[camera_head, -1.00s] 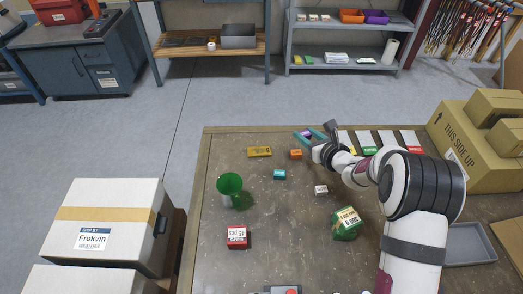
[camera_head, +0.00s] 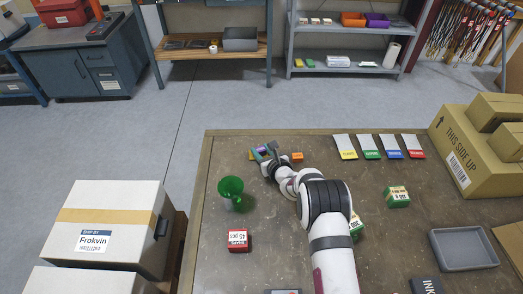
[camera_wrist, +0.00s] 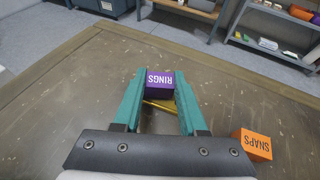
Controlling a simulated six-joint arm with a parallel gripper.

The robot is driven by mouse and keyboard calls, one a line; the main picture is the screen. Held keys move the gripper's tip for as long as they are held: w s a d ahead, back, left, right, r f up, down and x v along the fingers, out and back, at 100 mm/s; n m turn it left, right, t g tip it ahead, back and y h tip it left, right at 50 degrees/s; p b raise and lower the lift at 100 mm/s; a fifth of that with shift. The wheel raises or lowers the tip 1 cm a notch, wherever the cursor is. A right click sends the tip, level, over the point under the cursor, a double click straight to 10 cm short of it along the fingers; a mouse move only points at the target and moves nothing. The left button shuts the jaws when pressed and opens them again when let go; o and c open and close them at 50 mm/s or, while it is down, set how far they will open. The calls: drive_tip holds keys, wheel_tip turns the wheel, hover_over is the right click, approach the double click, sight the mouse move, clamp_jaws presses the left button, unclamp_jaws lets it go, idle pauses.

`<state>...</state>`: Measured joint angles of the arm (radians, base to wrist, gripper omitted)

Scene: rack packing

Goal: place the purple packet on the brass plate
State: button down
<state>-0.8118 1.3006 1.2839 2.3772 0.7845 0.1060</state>
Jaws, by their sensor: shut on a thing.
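The purple packet (camera_wrist: 160,82), marked RINGS, is between the teal fingers of my gripper (camera_wrist: 158,88) in the wrist view. My gripper is shut on it. The brass plate (camera_wrist: 160,105) shows below and behind the packet, between the fingers, mostly hidden by packet and gripper. In the head view my gripper (camera_head: 264,151) is at the far left part of the table, over the plate, of which only a yellow edge (camera_head: 252,156) shows. I cannot tell the gap between packet and plate.
An orange SNAPS box (camera_wrist: 252,144) stands close to the right of my gripper. A green funnel-like cup (camera_head: 231,188) and a red box (camera_head: 238,240) stand nearer. A grey tray (camera_head: 464,249) and green box (camera_head: 397,196) are right.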

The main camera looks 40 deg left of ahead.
drive_tip(key=shift+f, duration=0.15)
drive_tip(key=shift+c, duration=2.3)
unclamp_jaws()
